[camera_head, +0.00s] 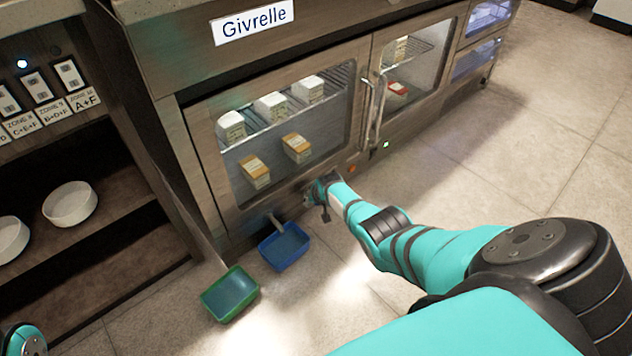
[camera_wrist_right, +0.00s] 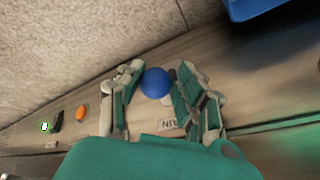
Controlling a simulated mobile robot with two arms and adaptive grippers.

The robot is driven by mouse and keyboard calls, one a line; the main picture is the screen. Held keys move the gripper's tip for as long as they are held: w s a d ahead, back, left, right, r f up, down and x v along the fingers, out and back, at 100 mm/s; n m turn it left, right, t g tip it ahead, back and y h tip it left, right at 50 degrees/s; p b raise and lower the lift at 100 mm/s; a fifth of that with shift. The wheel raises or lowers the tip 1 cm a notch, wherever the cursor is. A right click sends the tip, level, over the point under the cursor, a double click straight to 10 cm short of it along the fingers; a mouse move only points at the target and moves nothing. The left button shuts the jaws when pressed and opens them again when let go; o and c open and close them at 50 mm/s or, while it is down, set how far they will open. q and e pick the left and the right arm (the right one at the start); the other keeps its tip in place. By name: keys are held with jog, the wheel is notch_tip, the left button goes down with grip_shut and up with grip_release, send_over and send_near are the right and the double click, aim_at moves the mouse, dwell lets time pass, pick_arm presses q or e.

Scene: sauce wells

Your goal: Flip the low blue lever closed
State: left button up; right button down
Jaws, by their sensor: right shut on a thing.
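The low blue lever shows as a round blue knob (camera_wrist_right: 155,82) in the right wrist view, on the lower front strip of the cabinet. My right gripper (camera_wrist_right: 153,86) is shut on this knob, with one finger on each side. In the head view the right gripper (camera_head: 320,192) is at the cabinet's bottom front and hides the lever. The lever's arm is mostly hidden, so I cannot tell its angle. A label ending in "AIN" (camera_wrist_right: 168,125) is partly covered by the fingers. My left gripper is not in view.
A blue tray (camera_head: 284,246) sits on the floor under a short spout (camera_head: 276,221), left of the right gripper. A green tray (camera_head: 230,293) is further left. The glass-fronted cabinet (camera_head: 205,180) has an orange button (camera_head: 352,168) and a green light (camera_head: 386,144). Floor on the right is clear.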

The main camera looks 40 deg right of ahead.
jog(key=c, duration=1)
grip_release()
jog(key=shift+s+d+f, duration=0.35)
jog(key=shift+s+d, duration=0.1)
jog(key=shift+s, duration=0.05)
jog(key=shift+c, duration=0.2)
jog(key=shift+o, duration=0.3)
jog(key=shift+w+a+r, duration=0.2)
jog(key=shift+w, duration=0.05)
jog(key=shift+r, duration=0.1)
jog(key=shift+v, duration=0.9)
jog(key=v, duration=1)
jog(key=shift+d, duration=0.15)
